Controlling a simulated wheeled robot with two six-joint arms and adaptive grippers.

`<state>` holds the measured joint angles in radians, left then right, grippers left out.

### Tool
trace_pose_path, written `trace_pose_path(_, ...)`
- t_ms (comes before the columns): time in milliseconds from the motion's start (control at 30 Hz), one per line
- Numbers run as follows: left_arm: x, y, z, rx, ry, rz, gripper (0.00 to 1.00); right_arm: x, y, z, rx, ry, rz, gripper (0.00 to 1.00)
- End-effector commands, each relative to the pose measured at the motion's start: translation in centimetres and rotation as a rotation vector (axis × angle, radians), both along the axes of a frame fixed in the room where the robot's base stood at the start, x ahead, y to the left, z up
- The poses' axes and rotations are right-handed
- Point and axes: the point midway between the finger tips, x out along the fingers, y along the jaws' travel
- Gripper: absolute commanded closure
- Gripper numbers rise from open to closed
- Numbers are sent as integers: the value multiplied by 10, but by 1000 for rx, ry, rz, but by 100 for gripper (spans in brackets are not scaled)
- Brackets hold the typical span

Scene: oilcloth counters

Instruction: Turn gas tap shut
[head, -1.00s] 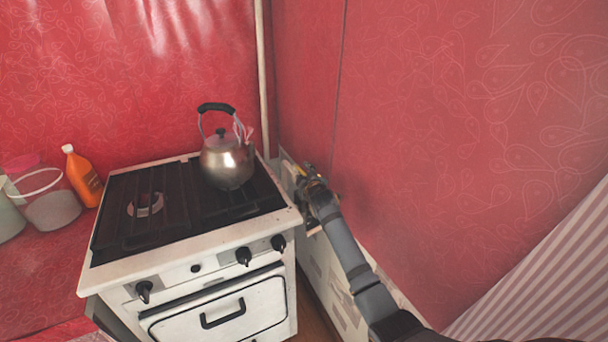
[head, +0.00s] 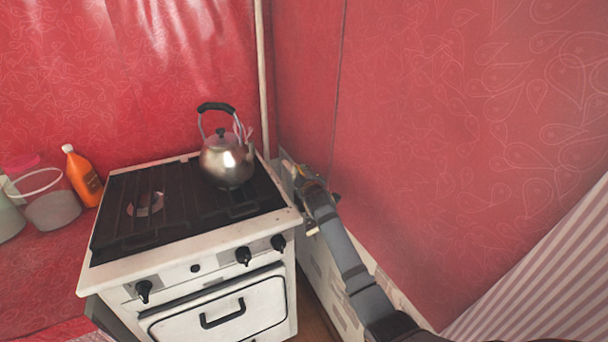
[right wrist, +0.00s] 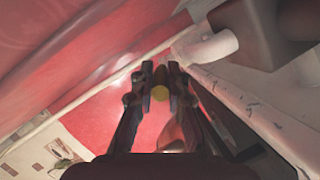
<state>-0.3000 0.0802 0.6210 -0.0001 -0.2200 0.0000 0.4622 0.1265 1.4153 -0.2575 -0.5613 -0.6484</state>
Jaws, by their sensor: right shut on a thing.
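My right gripper (head: 308,180) reaches into the narrow gap between the white stove (head: 190,265) and the red wall. My left gripper is not in view.
A steel kettle (head: 226,163) stands on the stove's back right. An orange bottle (head: 83,178) and clear tubs (head: 52,203) stand on the red counter at left. A white pipe elbow (right wrist: 212,48) is close to my right fingers. The gap is tight.

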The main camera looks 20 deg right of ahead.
Motion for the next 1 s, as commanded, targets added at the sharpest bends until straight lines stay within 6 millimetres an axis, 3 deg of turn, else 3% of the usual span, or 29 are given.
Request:
trace_pose_path(333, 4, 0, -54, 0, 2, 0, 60, 2, 16, -10, 6, 0, -263, 100)
trace_pose_path(400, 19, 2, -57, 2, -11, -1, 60, 2, 15, -8, 5, 1, -311, 100)
trace_pose_path(500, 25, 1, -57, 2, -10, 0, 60, 1, 14, -5, 3, 1, -353, 100)
trace_pose_path(833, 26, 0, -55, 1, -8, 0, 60, 1, 14, -2, 2, 2, -364, 100)
trace_pose_path(867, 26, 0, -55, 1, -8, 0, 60, 1, 14, -2, 1, 2, -364, 83)
trace_pose_path(1000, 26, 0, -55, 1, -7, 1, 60, 1, 14, -1, 1, 0, -364, 64)
